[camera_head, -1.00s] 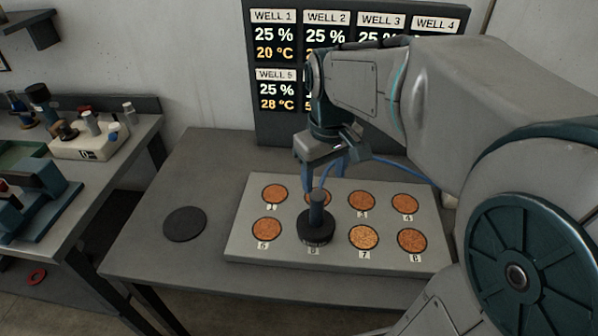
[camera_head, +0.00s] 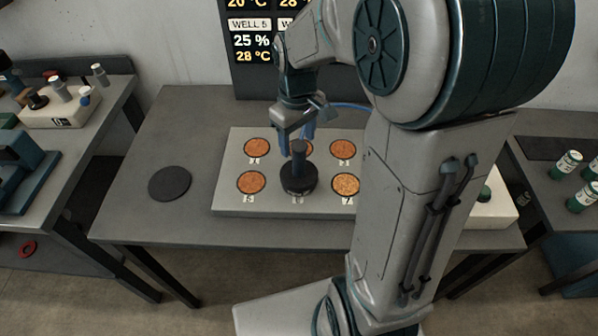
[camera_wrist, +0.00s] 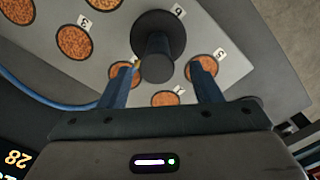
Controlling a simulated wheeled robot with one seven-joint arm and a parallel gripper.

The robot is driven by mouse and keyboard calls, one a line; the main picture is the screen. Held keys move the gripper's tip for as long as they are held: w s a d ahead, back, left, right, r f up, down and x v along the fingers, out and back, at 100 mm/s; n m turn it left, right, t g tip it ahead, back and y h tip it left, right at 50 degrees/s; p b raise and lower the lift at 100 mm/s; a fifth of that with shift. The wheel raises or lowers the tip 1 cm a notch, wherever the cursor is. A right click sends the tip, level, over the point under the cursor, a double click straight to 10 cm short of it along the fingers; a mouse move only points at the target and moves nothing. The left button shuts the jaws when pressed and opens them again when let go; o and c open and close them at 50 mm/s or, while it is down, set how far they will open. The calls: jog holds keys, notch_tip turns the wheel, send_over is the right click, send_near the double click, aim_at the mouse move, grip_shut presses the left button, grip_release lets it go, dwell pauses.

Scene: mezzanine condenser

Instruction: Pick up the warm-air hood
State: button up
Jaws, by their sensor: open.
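The warm-air hood (camera_head: 298,180) is a dark round disc with an upright post on top. It stands over well 6 of the pale well block (camera_head: 232,192). In the wrist view the hood (camera_wrist: 175,30) points its post toward the camera. My gripper (camera_head: 296,140) is open and empty, with its blue fingers just behind the post in the head view. In the wrist view my gripper (camera_wrist: 163,68) has one finger on each side of the post's end, apart from it. How far the fingers reach down along the post is unclear.
A flat dark round pad (camera_head: 170,183) lies on the grey table (camera_head: 187,125), left of the block. A display board (camera_head: 252,84) stands behind. A left bench (camera_head: 73,131) carries small tools. My arm hides the block's right side.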

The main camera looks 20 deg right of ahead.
aim_at(299, 145)
jog(key=f, duration=0.4)
jog(key=shift+d+f+p, duration=0.2)
jog(key=shift+p, duration=0.1)
jog(key=shift+c, duration=0.4)
grip_shut()
jog(key=shift+w, duration=0.1)
jog(key=shift+r, duration=0.15)
